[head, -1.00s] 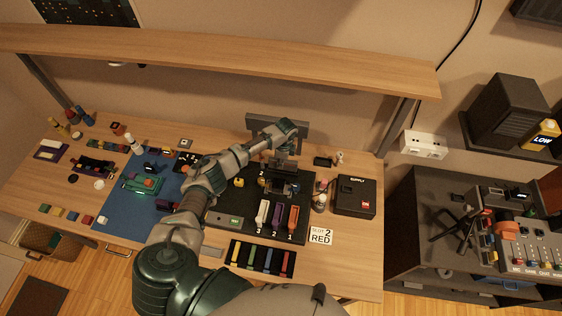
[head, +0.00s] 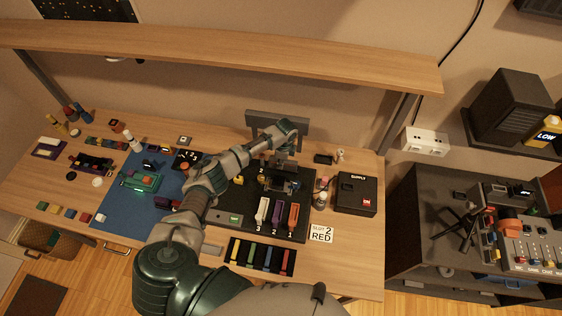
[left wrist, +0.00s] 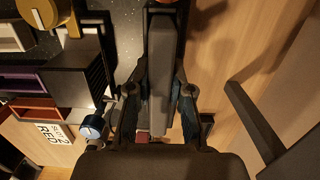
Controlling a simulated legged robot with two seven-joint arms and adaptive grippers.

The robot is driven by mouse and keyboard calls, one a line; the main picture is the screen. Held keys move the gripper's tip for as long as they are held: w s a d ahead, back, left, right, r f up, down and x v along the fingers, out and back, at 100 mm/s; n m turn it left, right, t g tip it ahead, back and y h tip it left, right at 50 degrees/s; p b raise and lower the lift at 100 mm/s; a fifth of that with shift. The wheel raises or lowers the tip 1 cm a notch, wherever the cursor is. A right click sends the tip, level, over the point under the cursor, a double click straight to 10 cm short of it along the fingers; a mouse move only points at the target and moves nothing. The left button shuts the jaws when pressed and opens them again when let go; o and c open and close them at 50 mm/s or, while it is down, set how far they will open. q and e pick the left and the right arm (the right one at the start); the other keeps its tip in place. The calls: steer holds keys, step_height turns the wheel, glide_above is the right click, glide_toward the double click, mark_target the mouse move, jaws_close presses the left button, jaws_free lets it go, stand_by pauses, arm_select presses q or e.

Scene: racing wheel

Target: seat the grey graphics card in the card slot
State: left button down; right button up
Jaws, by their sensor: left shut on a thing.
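My left gripper (head: 283,160) is over the back part of the dark board (head: 247,208), pointing down. In the left wrist view my left gripper (left wrist: 160,100) is shut on the grey graphics card (left wrist: 162,60), a long plain bar between its fingers. The card's lower edge is hidden, so I cannot tell whether it touches the board. The card slot cannot be made out; the gripper and arm cover that part. My right gripper is not in view.
White, purple and orange modules (head: 278,214) stand on the board's front, marked 3, 2, 1. A black supply box (head: 355,193) and small bottles stand to the right. A blue mat (head: 120,217) with a green part lies left. An upright dark panel (head: 262,118) stands behind.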

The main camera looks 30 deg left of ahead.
arm_select(q)
steer(key=c, duration=1)
jaws_free()
steer(key=r, duration=0.8)
steer(key=d+r, duration=0.1)
steer(key=r, duration=0.3)
steer(key=shift+w, duration=0.15)
steer(key=shift+f, duration=0.1)
